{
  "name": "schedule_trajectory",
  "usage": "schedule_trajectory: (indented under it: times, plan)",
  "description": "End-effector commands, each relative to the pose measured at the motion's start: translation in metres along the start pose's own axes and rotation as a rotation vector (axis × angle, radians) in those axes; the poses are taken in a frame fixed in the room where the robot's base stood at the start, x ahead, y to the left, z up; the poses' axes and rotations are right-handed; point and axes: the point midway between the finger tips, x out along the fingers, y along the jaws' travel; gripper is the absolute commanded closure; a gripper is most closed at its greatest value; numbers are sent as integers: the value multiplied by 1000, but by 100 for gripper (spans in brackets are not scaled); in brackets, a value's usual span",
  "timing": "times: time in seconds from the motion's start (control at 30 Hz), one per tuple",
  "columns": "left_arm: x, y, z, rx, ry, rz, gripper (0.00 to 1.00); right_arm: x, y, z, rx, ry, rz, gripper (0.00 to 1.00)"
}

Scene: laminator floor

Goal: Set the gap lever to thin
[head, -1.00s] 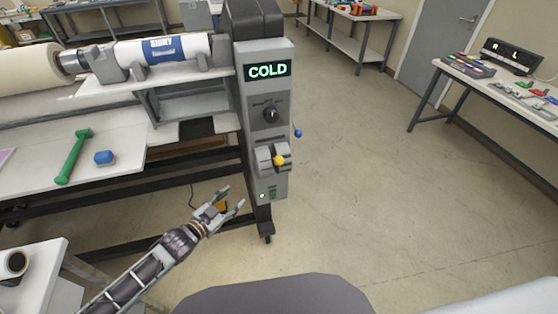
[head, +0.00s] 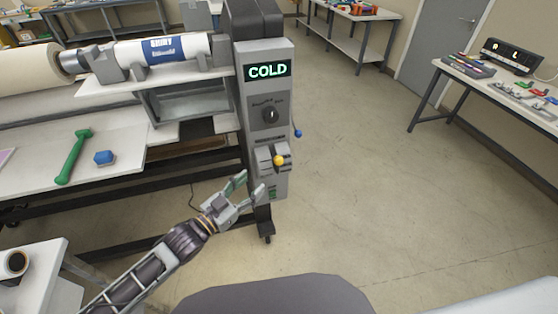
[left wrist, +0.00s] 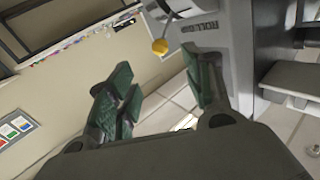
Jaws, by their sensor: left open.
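A lever with a yellow ball knob (head: 279,160) sits on the front of the grey machine column (head: 258,150), low on its panel. The knob also shows near the top of the left wrist view (left wrist: 160,46), beside lettering that starts with "ROLL". A second lever with a blue knob (head: 298,133) sticks out from the column's right side. I cannot read which lever is marked as gap, nor any thin mark. My left gripper (head: 249,186) is open and empty, below and left of the yellow knob, apart from it.
Above the levers are a dark rotary dial (head: 270,115) and a green "COLD" display (head: 268,70). Floor right of the column is clear.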

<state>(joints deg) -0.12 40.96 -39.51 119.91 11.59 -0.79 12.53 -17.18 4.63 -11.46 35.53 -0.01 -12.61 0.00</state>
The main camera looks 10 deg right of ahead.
Motion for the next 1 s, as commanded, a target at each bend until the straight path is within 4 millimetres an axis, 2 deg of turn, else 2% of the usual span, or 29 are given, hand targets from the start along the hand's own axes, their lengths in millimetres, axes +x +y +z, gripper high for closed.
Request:
schedule_trajectory:
  times: [0.37,1.0]
  plan:
    - [12,0,0,0,0,-1,49,-2,-4,-1,1,1,-4,100]
    - [73,-1,-1,1,1,-1,49,-10,0,-1,0,0,0,100]
